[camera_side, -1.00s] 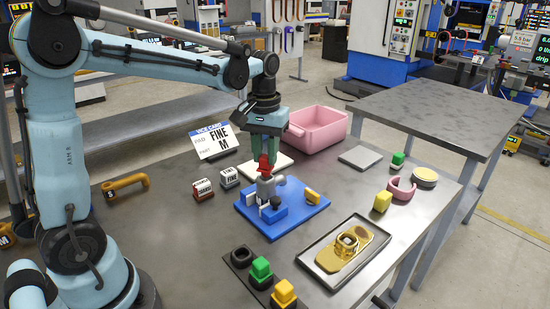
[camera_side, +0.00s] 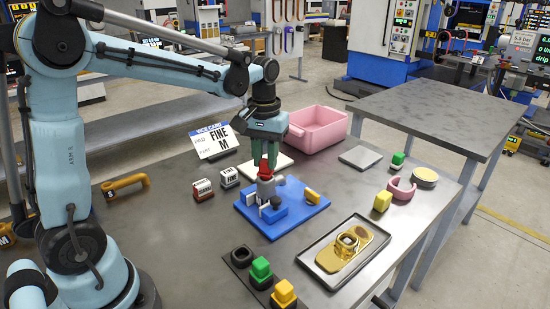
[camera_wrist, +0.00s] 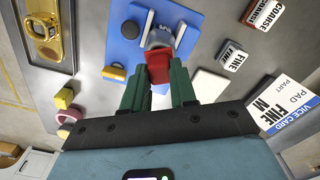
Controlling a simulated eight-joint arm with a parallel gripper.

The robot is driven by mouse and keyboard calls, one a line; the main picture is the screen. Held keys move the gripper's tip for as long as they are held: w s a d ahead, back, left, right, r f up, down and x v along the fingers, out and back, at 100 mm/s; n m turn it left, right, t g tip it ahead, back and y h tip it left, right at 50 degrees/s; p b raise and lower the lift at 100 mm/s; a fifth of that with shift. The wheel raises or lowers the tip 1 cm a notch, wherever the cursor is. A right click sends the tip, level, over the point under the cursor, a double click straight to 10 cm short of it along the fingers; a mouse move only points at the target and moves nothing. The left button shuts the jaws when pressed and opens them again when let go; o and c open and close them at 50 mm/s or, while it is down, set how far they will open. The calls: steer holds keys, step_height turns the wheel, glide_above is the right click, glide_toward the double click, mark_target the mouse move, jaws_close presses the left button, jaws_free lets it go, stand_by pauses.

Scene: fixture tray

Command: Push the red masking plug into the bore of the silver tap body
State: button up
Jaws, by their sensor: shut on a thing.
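The red masking plug (camera_side: 264,171) is between the fingertips of my gripper (camera_side: 265,163), which is shut on it. In the wrist view the plug (camera_wrist: 159,66) sits between the green fingers of my gripper (camera_wrist: 158,82). The silver tap body (camera_side: 266,188) stands upright on the blue fixture plate (camera_side: 299,214). The plug is right at the top of the tap body, lined up with it in the side view. The tap body also shows in the wrist view (camera_wrist: 160,37), partly hidden by the plug. I cannot tell how deep the plug sits in the bore.
A yellow clamp piece (camera_side: 312,198) is on the blue plate. A dark tray (camera_side: 318,268) with a gold part lies to the right. A pink bin (camera_side: 318,128) stands behind, and a sign card (camera_side: 214,141) and two labelled blocks stand to the left.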

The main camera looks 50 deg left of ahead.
steer(key=shift+f, duration=0.3)
steer(key=o, duration=1.4)
steer(key=shift+o, duration=0.2)
steer(key=shift+r, duration=2.75)
